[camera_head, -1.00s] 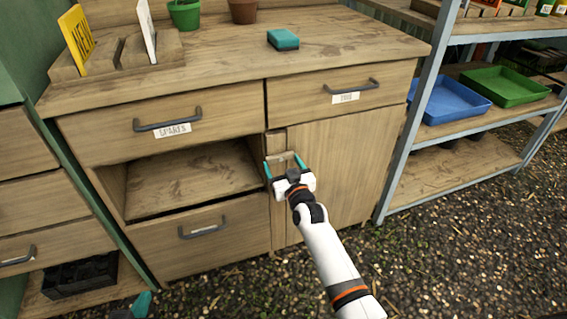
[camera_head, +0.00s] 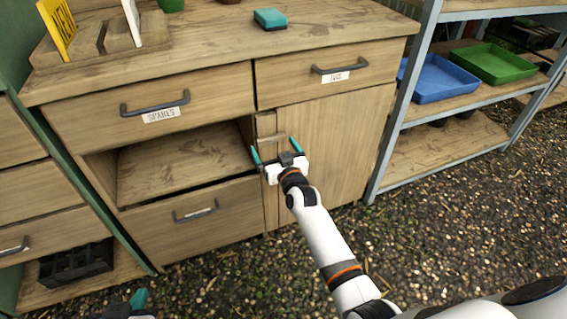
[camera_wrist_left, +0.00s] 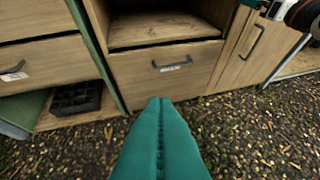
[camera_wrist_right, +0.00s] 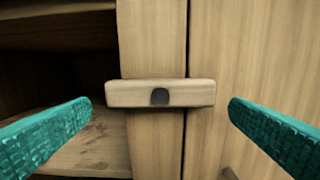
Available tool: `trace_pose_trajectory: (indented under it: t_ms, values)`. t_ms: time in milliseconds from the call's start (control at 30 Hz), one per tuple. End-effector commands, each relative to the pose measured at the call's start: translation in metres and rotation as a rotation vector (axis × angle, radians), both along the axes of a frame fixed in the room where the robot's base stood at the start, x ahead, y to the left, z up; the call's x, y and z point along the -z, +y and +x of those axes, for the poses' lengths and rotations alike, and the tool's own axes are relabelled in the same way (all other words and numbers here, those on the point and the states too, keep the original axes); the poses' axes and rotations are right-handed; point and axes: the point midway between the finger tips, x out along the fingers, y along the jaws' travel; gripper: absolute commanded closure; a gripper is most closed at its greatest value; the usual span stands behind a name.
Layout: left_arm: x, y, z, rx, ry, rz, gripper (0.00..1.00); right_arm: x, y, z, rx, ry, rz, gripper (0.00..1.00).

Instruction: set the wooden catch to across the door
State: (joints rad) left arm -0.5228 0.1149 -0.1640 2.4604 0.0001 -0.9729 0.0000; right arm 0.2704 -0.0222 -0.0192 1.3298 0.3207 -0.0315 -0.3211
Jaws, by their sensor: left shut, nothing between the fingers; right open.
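The cabinet has an open compartment (camera_head: 180,165) left of the post and drawers with dark handles (camera_head: 155,103). A metal shelf with a blue tray (camera_head: 440,82) and a green tray (camera_head: 495,64) stands at right. A black crate (camera_head: 75,262) sits low at left. Gravel ground is clear.

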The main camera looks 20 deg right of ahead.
Motion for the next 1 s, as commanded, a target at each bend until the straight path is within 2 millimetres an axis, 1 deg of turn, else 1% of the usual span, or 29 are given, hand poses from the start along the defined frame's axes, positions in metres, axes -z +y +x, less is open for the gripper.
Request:
trace_pose_trajectory:
  t_ms: [167, 300, 533, 600, 700, 833, 1000]
  values:
    - [0.016, 0.01, -0.025, -0.013, 0.173, 0.038, 1.0, -0.002, -0.001, -0.024, 0.0, 0.003, 0.0, 0.0]
    - [0.029, 0.019, -0.05, -0.024, 0.33, 0.073, 1.0, -0.002, -0.002, -0.048, 0.0, 0.002, 0.0, 0.0]
    - [0.041, 0.032, -0.091, -0.043, 0.555, 0.119, 1.0, -0.001, -0.003, -0.084, -0.001, 0.002, 0.0, 0.0]
    - [0.041, 0.033, -0.097, -0.045, 0.583, 0.124, 1.0, -0.001, -0.003, -0.095, -0.001, 0.004, 0.0, 0.0]
    - [0.041, 0.035, -0.102, -0.047, 0.611, 0.13, 1.0, 0.0, -0.004, -0.105, 0.0, 0.002, 0.0, 0.0]
    - [0.042, 0.036, -0.106, -0.048, 0.629, 0.133, 1.0, -0.001, -0.004, -0.11, -0.001, 0.0, 0.0, 0.0]
    - [0.042, 0.036, -0.106, -0.049, 0.631, 0.134, 1.0, 0.0, -0.004, -0.111, -0.001, 0.0, 0.001, 0.0]
